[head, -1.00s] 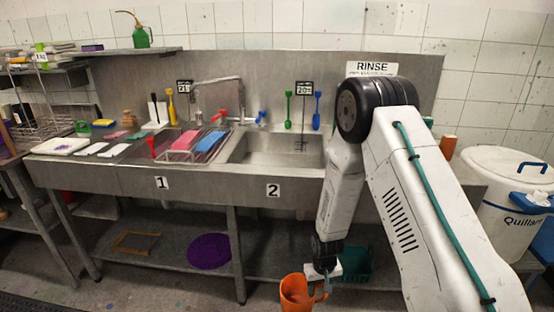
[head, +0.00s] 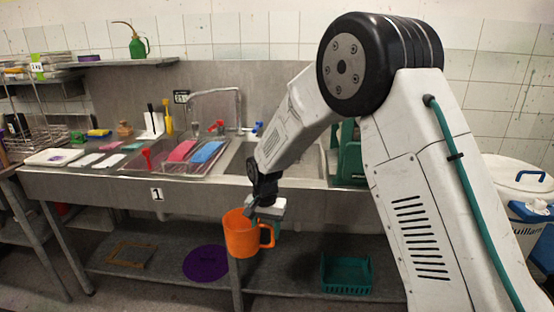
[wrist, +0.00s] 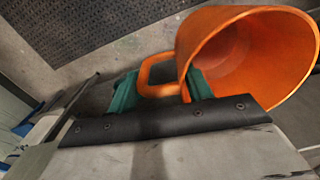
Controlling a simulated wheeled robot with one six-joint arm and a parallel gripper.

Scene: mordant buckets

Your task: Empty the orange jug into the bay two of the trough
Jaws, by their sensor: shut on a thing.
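The orange jug (head: 241,235) hangs roughly upright in front of the trough (head: 95,183), its rim about level with the trough's front panel. My gripper (head: 268,212) is shut on the jug's handle side. In the wrist view my gripper's green fingers (wrist: 160,90) are at the handle, and the jug (wrist: 285,60) shows its open mouth. Its inside looks orange; I cannot tell the contents. Bay two (head: 236,165) is the basin behind and above the jug, partly covered by my arm. Its number plate is hidden; plate 1 (head: 157,194) shows at left.
A tap (head: 215,95) arches over the trough's back. Pink (head: 182,151) and blue (head: 207,152) items lie on the rack left of bay two. A dark green object (head: 350,155) stands behind my arm. A teal basket (head: 346,275) and a purple disc (head: 206,262) lie on the lower shelf.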

